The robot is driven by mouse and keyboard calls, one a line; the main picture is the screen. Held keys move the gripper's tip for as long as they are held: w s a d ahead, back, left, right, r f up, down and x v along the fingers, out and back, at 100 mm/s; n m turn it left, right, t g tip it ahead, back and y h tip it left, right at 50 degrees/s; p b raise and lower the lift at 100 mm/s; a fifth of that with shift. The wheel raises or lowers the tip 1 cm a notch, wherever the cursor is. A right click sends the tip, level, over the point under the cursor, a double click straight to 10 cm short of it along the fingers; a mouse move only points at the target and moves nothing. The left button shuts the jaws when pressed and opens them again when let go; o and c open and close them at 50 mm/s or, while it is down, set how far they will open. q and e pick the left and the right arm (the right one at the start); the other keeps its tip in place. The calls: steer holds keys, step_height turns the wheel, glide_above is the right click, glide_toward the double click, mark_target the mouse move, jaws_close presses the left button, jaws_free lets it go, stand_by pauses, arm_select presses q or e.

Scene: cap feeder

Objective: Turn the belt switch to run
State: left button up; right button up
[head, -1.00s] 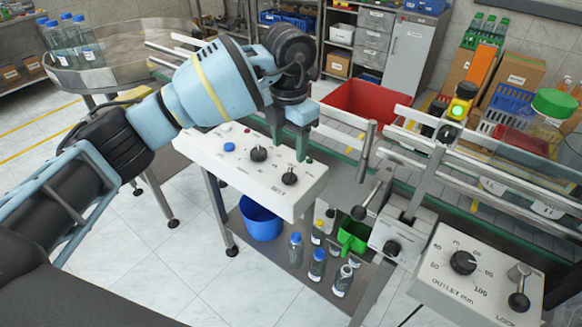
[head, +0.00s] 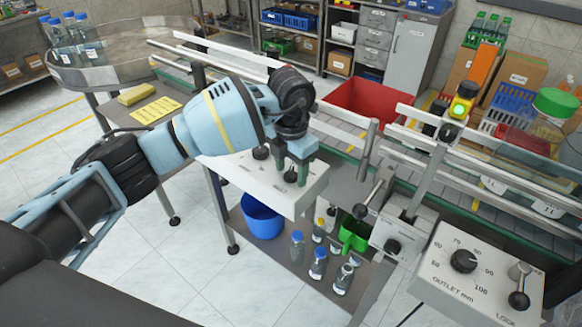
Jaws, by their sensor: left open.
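A white control box (head: 268,187) stands at the belt's front edge with dark knobs on its top. The right knob (head: 290,175), which had the belt lettering in front of it, sits between the fingers of my left gripper (head: 291,174). The gripper points down and is open, one finger on each side of the knob. I cannot tell whether the fingers touch it. The knob's pointer and marks are mostly hidden. The other dark knob (head: 261,153) shows just left of the fingers, partly under my arm. My right gripper is not in view.
A conveyor with metal rails (head: 345,118) runs behind the box. A lever with a black ball (head: 360,211) stands close to its right. An outlet panel (head: 480,270) is at lower right. A shelf below holds a blue bucket (head: 261,219) and several bottles.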

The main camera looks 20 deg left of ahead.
arm_select(q)
steer(key=c, duration=1)
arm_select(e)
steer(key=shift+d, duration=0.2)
